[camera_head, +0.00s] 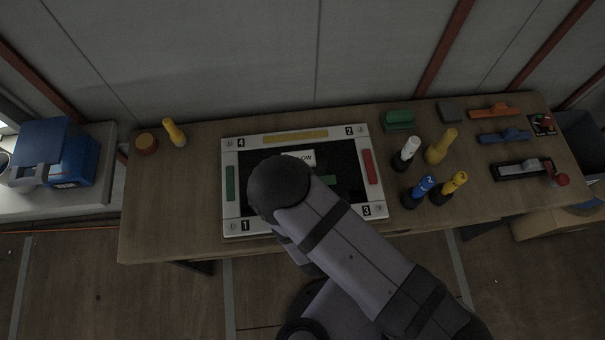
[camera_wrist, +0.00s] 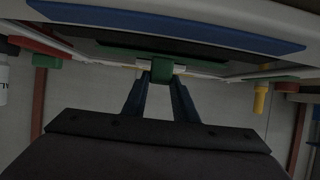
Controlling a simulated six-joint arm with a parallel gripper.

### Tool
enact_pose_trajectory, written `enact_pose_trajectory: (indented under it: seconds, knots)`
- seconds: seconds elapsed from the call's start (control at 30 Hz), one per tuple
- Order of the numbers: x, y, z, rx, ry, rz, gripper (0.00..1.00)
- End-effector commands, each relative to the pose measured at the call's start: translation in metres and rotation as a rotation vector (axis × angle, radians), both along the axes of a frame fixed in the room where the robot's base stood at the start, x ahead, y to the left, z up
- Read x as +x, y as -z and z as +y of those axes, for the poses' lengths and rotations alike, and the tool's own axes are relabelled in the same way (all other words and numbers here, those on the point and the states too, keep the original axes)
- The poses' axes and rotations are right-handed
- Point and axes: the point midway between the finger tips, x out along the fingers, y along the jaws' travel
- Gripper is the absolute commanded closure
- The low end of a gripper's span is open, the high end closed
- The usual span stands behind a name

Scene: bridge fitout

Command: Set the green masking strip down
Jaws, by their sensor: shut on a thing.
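The green masking strip (camera_wrist: 115,50) is in my gripper (camera_wrist: 160,80); in the wrist view its small block sits between the two fingertips. In the head view a piece of the green strip (camera_head: 326,180) shows beside my arm, above the dark middle of the white frame (camera_head: 228,215). I cannot tell how high it is, or whether it touches anything. The frame has a green bar (camera_head: 230,183) at left, yellow (camera_head: 295,136) at the back and red (camera_head: 368,167) at right. A blue bar (camera_wrist: 170,25) shows in the wrist view. My arm hides the frame's front middle.
Several bottles, including a white one (camera_head: 406,153) and a blue one (camera_head: 418,191), stand right of the frame. Orange (camera_head: 494,111) and blue (camera_head: 503,136) handled pieces lie farther right. A yellow bottle (camera_head: 174,132) stands at back left. The table's front left is bare.

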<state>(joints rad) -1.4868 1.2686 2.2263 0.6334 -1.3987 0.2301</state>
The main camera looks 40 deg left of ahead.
Motion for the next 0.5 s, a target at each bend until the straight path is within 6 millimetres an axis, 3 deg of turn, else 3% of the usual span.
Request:
enact_pose_trajectory:
  seconds: [0.27,0.3,0.33,0.5]
  knots:
    - [0.0000,0.0046,0.0000,0.000,0.000,0.000,0.95]
    - [0.0001,0.0028,0.0001,0.000,0.000,0.000,0.65]
    - [0.0001,0.0027,0.0000,0.000,0.000,0.000,0.58]
    - [0.0001,0.0025,-0.0001,0.000,0.000,0.000,0.56]
